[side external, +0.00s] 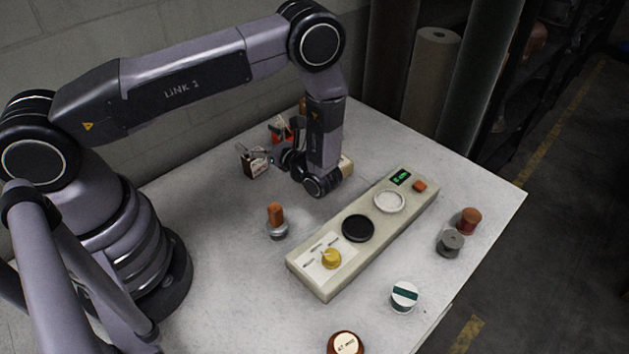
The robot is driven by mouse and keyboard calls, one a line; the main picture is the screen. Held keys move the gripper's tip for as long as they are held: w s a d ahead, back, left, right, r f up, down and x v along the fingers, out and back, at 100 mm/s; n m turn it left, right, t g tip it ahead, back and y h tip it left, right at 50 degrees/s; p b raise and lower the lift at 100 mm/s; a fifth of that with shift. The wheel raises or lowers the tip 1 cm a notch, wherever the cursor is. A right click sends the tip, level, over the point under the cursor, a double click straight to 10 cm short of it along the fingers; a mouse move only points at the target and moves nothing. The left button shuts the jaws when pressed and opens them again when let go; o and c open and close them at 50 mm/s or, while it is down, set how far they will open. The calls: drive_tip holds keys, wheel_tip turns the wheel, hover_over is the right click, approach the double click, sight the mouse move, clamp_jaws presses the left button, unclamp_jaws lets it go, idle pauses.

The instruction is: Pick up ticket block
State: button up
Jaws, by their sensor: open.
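A small dark block with a white, marked front (256,167) stands on the table left of my wrist and looks like the ticket block. The writing on it is too small to read. My gripper (273,159) is at the end of the arm, turned left, with its fingers close to the block's right side. The jaws are open. I cannot tell whether a finger touches the block or is around it, since the fingers are small and dark here.
A red and black item (280,131) is close behind the gripper. A cream block (346,166) is partly hidden behind my wrist. An orange-handled stamp (276,221) stands in front. A long control panel (310,276) lies to the right. Spools and tins line the right side.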

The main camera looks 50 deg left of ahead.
sight(259, 162)
wheel_tip(259, 162, down, 7)
drive_tip(key=shift+s+a+f, duration=0.1)
drive_tip(key=shift+f, duration=0.05)
drive_tip(key=shift+a+r, duration=0.2)
drive_tip(key=shift+a, duration=1.2)
drive_tip(key=c, duration=1.3)
drive_tip(key=shift+r, duration=0.1)
